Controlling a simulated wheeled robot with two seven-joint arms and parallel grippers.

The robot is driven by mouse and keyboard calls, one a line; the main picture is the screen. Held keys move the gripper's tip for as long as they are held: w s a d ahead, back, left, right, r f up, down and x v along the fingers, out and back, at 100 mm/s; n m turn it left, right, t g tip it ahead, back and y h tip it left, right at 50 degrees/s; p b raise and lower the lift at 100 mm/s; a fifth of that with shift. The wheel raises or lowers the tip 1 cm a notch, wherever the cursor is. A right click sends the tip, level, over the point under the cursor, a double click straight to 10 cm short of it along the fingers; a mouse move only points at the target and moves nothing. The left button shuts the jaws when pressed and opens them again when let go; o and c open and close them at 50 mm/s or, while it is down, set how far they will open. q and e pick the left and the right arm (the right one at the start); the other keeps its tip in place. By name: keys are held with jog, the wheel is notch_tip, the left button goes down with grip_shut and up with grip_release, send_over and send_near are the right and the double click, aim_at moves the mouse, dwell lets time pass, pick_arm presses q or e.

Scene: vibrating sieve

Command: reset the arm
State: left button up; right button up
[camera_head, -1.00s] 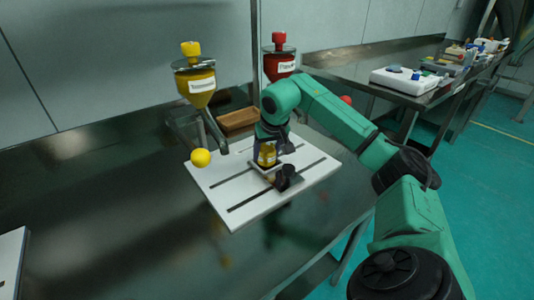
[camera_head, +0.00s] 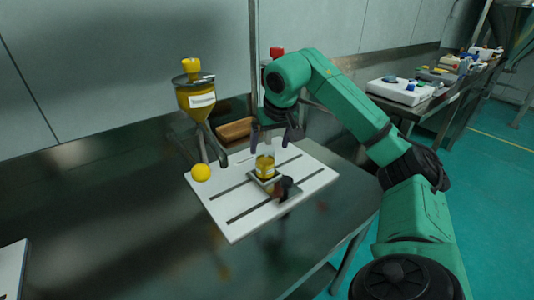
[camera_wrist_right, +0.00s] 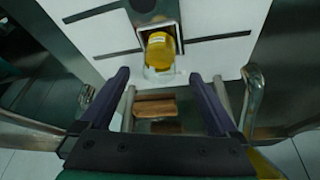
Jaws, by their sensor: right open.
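My right gripper (camera_head: 273,135) is open and empty above the back part of the white slotted board, its two dark fingers pointing down. The fingers also show in the right wrist view (camera_wrist_right: 165,90), spread apart with nothing between them. A small yellow jar (camera_head: 265,168) stands on a small platform on the board, just below and in front of the gripper, and apart from it. The jar also shows in the right wrist view (camera_wrist_right: 160,50), beyond the fingertips. My left gripper is not in view.
The white board (camera_head: 235,222) lies on the dark metal table (camera_head: 120,220). A yellow hopper (camera_head: 197,95) with a spout, a yellow ball (camera_head: 201,173) and a wooden block (camera_head: 236,129) are close by. The table's left part is largely clear.

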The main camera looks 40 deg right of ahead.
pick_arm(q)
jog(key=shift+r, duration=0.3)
pick_arm(e)
jog(key=shift+v, duration=1)
